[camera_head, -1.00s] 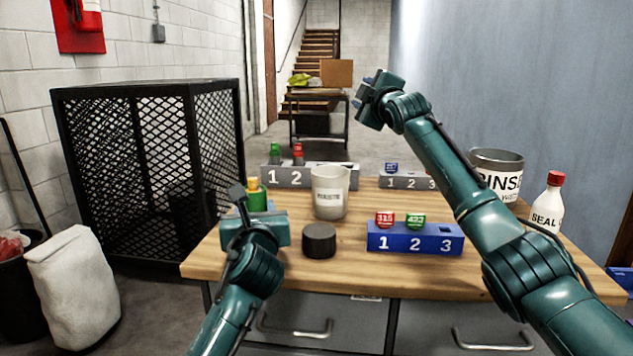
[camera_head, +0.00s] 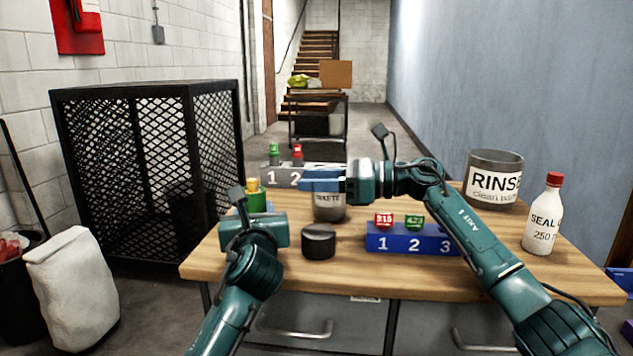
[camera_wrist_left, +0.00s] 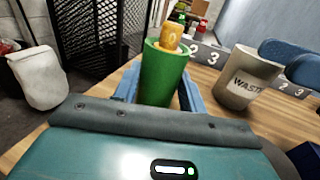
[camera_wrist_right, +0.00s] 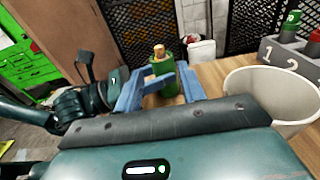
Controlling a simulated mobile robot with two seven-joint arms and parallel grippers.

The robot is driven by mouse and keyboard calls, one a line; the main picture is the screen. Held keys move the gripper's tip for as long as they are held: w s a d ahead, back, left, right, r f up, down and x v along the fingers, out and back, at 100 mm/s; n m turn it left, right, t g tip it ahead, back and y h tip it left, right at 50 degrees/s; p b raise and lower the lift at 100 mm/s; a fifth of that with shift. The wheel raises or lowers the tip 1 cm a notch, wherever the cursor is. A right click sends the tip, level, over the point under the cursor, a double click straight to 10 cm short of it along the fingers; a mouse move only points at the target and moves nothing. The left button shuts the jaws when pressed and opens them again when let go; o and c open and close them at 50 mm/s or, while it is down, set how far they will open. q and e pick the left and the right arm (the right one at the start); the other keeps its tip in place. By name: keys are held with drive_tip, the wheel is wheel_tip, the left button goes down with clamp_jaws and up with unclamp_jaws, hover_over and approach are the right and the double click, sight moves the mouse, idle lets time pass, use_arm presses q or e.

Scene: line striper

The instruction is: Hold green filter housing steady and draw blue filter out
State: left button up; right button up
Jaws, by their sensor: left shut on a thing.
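The green filter housing (camera_head: 257,202) stands upright at the left edge of the table. It also shows in the left wrist view (camera_wrist_left: 163,80) and the right wrist view (camera_wrist_right: 166,80). An orange-yellow filter (camera_wrist_left: 172,38) sticks out of its open top; it looks orange, not blue. My left gripper (camera_head: 250,214) is shut on the housing, its blue fingers on either side. My right gripper (camera_head: 312,186) points left, level with the rim of the waste cup and apart from the housing. In the right wrist view its fingers are spread, with the housing beyond and between them.
The waste cup (camera_head: 330,212) stands beneath and behind my right gripper. A black puck (camera_head: 319,241) and a blue numbered rack (camera_head: 405,240) stand in front. A grey rack (camera_head: 325,178) is behind. A rinse tub (camera_head: 494,165) and seal bottle (camera_head: 543,220) stand right.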

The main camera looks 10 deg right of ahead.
sight(264, 191)
drive_tip(key=shift+f+x, duration=0.2)
drive_tip(key=shift+x, duration=2.3)
drive_tip(key=shift+f+x, duration=0.15)
drive_tip(key=shift+x, duration=2.35)
drive_tip(key=shift+s, duration=0.1)
clamp_jaws()
